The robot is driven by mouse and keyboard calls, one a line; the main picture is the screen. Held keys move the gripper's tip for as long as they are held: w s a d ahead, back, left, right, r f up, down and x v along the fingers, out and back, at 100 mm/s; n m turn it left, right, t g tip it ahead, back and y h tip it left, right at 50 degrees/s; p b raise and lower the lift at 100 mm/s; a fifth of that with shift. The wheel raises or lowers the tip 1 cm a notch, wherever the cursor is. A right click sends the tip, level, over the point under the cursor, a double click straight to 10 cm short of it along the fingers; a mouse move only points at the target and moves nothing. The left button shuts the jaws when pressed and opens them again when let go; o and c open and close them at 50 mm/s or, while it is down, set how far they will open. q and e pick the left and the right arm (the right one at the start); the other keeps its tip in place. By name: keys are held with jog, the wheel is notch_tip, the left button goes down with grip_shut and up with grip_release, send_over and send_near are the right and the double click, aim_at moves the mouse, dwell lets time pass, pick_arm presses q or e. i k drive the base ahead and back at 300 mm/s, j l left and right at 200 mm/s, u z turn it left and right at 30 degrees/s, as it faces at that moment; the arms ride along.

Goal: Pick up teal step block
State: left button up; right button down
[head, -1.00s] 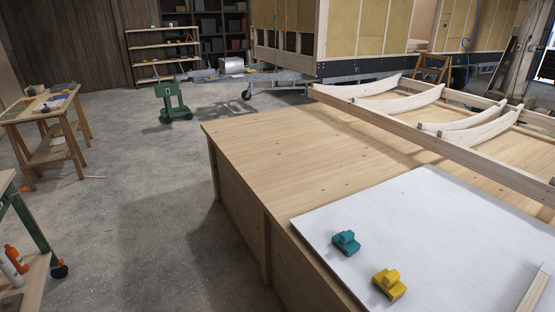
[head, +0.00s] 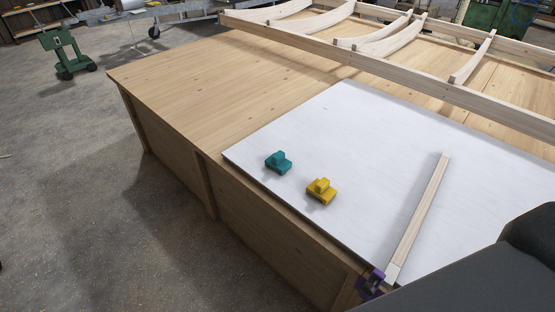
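The teal step block (head: 278,162) sits on the white sheet (head: 330,130) near its left edge in the head view. It has a wide lower part with a smaller raised part on top. A yellow step block (head: 321,191) of similar shape sits just to its right and nearer, apart from it. Neither of my grippers shows in the head view.
The white sheet lies on a large wooden platform (head: 190,80). A pale wood strip (head: 420,215) lies on its right side, with a purple clamp (head: 371,283) at the near end. Curved wooden ribs (head: 385,40) and a long beam stand behind. Concrete floor is open at left.

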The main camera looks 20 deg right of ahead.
aim_at(278, 161)
jog(key=z, duration=0.8)
jog(key=i+j+z, duration=0.1)
jog(key=z, duration=0.3)
jog(key=i+j+z, duration=0.1)
jog(key=j+z, duration=0.15)
jog(key=z, duration=0.15)
jog(key=j+z, duration=0.2)
jog(key=z, duration=0.15)
jog(key=j+z, duration=0.25)
jog(key=j, duration=0.2)
jog(key=i+j+z, duration=0.1)
jog(key=j+z, duration=0.2)
jog(key=j, duration=0.8)
jog(key=k+j+z, duration=0.1)
jog(key=j, duration=0.6)
